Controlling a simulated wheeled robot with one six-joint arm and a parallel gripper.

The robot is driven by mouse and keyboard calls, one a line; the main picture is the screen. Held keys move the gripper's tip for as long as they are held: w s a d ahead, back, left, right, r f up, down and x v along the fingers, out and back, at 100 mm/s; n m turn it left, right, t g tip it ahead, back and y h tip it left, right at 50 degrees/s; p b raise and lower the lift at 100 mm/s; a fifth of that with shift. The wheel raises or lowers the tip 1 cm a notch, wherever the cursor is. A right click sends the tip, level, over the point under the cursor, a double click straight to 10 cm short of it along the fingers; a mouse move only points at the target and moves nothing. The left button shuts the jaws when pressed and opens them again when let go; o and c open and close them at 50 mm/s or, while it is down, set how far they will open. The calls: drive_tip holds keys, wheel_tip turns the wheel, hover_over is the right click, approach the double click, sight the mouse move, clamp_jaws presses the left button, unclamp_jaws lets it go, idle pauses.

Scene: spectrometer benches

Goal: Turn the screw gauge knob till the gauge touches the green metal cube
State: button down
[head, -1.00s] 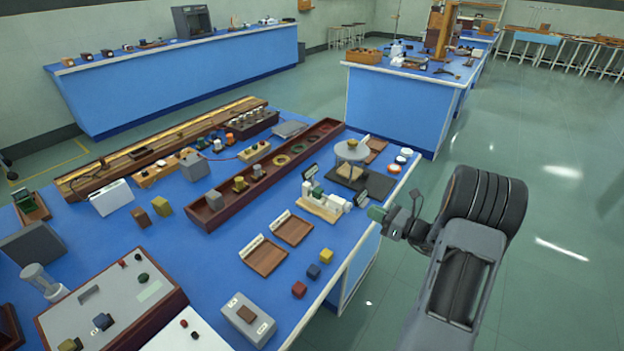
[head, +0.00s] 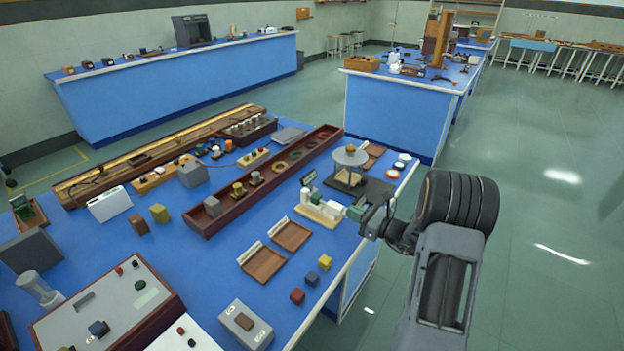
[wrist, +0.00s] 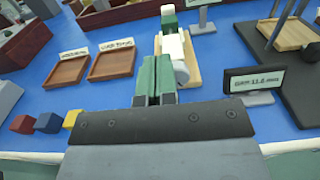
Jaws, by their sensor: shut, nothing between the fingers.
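The screw gauge is a white device (head: 328,209) on a pale wooden base (wrist: 192,74), near the right edge of the front blue bench. My gripper (head: 355,213) is at the near end of the gauge, low over the bench edge. Its green fingers (wrist: 156,78) are shut with nothing between them and point along the gauge. They hide part of its near end, and I cannot tell whether they touch the knob. A dark sign (wrist: 254,80) beside the gauge seems to read a gap of about 11.8 mm.
Two labelled wooden trays (head: 262,263) (head: 291,235) lie left of the gauge. Red (head: 297,296), blue (head: 312,278) and yellow (head: 324,262) cubes sit near the bench edge. A dark stand with a round top (head: 350,157) is behind the gauge. Floor on the right is clear.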

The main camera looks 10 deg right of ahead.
drive_tip(key=shift+w+a+r, duration=0.2)
drive_tip(key=shift+r, duration=0.1)
